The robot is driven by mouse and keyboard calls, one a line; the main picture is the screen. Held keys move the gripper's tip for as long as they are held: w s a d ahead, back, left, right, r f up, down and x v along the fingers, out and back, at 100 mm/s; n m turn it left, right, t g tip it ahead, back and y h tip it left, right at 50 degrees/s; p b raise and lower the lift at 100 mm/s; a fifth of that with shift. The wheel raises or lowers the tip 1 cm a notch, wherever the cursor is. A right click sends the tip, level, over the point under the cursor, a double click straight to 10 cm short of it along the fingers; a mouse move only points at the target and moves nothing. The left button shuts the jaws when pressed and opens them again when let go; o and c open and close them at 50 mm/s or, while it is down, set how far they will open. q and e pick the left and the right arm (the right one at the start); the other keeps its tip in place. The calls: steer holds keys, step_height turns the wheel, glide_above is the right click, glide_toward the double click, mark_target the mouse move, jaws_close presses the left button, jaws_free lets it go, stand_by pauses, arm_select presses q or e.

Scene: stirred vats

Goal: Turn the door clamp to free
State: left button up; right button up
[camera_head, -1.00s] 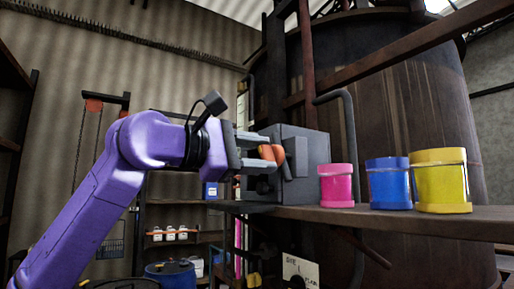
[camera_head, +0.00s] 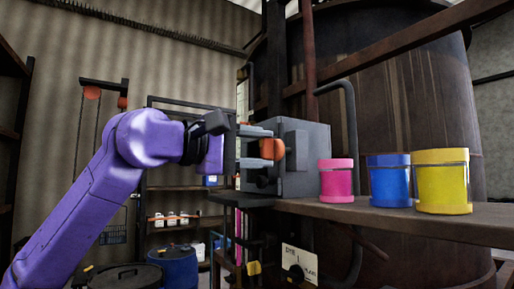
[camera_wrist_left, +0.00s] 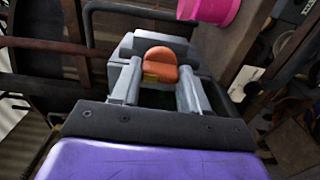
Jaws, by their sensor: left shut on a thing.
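The door clamp is an orange rounded handle (camera_head: 272,149) on the front of a grey metal box (camera_head: 307,155), which stands on the shelf by the vat. My left gripper (camera_head: 262,147) comes in from the left, with one finger above and one below the handle in the head view. In the left wrist view the orange handle (camera_wrist_left: 160,66) stands between the two grey fingers (camera_wrist_left: 160,88), and the jaws are shut on it. The clamp's base is partly hidden. My right gripper is not in view.
A pink pot (camera_head: 336,181), a blue pot (camera_head: 389,181) and a yellow pot (camera_head: 442,182) stand on the shelf (camera_head: 440,222) right of the box. A large dark vat (camera_head: 410,100) rises behind. A bent pipe (camera_head: 350,120) runs beside the box.

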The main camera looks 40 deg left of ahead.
arm_select(q)
steer(key=o, duration=1.1)
steer(key=shift+c, duration=0.2)
steer(key=b+v, duration=0.3)
steer(key=v, duration=0.7)
steer(key=shift+s+a, duration=0.1)
steer(key=shift+s, duration=0.1)
